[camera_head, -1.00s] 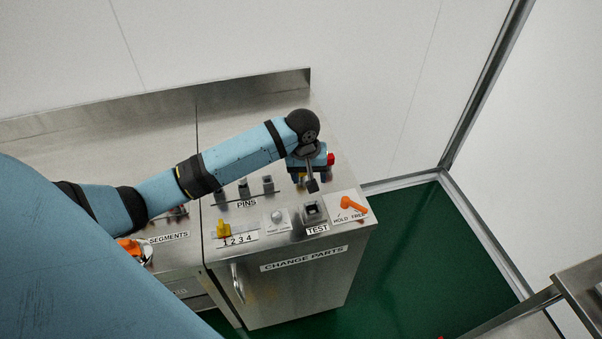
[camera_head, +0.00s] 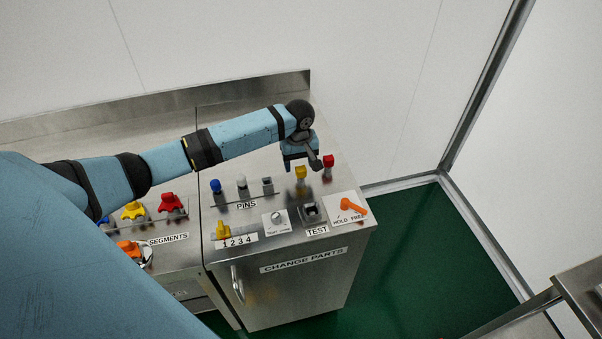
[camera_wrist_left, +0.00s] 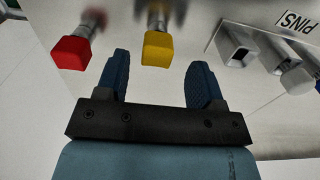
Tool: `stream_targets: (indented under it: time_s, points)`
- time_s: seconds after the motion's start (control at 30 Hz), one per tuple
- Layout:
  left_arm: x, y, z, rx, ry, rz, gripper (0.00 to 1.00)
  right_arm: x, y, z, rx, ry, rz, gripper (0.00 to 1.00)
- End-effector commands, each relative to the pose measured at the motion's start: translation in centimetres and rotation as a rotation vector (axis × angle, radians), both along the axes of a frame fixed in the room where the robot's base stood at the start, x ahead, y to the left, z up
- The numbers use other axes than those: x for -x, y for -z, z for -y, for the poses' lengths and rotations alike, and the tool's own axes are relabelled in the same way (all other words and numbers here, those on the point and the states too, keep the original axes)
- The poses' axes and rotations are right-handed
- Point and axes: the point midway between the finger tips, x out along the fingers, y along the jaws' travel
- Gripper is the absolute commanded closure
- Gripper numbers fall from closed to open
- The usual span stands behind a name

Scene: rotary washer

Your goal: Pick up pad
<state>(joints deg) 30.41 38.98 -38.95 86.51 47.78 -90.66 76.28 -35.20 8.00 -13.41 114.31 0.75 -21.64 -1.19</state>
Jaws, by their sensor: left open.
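My left gripper (camera_head: 300,163) is open and empty at the back right of the pin row on the cabinet. In the left wrist view its two blue fingers (camera_wrist_left: 160,68) point toward a yellow-headed piece (camera_wrist_left: 157,48), which shows just beyond and between the fingertips. In the head view the yellow piece (camera_head: 300,173) stands upright just in front of the gripper. A red-headed piece (camera_head: 328,161) stands to its right and shows at left in the left wrist view (camera_wrist_left: 70,52). I cannot tell which piece is the pad. My right gripper is not in view.
Blue (camera_head: 216,186) and white (camera_head: 242,181) pieces and a grey holder (camera_head: 267,185) stand left along the row. The TEST socket (camera_head: 311,211) and orange lever (camera_head: 352,206) are in front. Coloured knobs sit on the left counter, including a red one (camera_head: 172,203).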

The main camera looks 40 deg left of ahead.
Motion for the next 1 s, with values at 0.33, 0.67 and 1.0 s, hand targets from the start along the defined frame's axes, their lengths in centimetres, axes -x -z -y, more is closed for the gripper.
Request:
stream_targets:
  time_s: [0.33,0.67,1.0]
  points:
    - [-0.5,4.4,0.0,-0.002,0.001,-0.001,0.38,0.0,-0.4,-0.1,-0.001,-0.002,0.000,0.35]
    - [-0.5,4.7,0.0,-0.001,0.001,0.001,0.54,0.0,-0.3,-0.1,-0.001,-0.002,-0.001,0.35]
    - [-0.5,4.6,0.0,-0.001,0.001,0.001,0.93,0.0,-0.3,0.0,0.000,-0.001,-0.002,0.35]
